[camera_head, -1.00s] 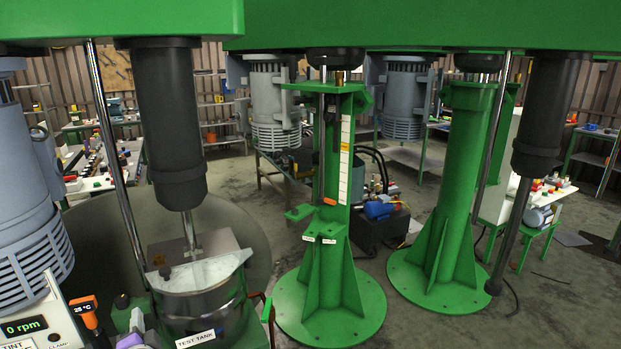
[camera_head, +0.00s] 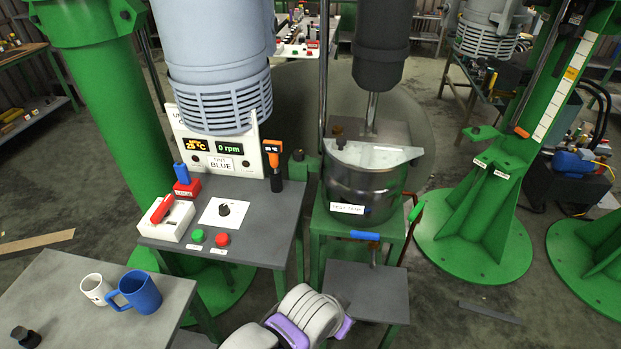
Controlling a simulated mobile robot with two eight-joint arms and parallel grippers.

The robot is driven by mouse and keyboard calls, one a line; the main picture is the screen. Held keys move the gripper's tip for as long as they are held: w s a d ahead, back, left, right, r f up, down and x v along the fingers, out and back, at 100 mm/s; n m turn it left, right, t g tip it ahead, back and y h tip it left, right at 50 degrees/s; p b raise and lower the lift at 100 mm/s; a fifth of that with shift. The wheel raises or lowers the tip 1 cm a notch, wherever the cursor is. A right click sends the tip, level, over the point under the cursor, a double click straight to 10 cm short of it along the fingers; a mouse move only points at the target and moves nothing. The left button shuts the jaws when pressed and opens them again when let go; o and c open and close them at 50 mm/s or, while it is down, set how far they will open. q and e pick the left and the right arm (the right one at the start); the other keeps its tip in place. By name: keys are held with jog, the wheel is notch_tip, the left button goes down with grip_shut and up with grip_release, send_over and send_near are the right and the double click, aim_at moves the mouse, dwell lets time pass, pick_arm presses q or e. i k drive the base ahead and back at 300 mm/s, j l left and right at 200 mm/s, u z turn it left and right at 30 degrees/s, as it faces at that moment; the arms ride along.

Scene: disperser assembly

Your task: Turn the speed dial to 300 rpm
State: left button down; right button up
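The speed dial is a small black knob (camera_head: 224,210) on a white square plate (camera_head: 213,219). It sits on the grey control table (camera_head: 255,193), near its middle. Its pointer setting is too small to read. The green-lit speed display (camera_head: 229,148) on the white panel behind reads 0 rpm. A white and purple part of my own arm (camera_head: 300,318) shows at the bottom edge, in front of the table. No gripper fingers are visible there, and neither gripper can be made out.
A green button (camera_head: 198,236) and a red button (camera_head: 221,239) sit in front of the dial. A white box with a red lever (camera_head: 164,216) stands left, an orange-topped handheld device (camera_head: 273,163) right. The test tank (camera_head: 362,186) is further right. Mugs (camera_head: 138,291) stand front left.

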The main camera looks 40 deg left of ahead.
aim_at(224, 211)
jog(key=u, duration=2)
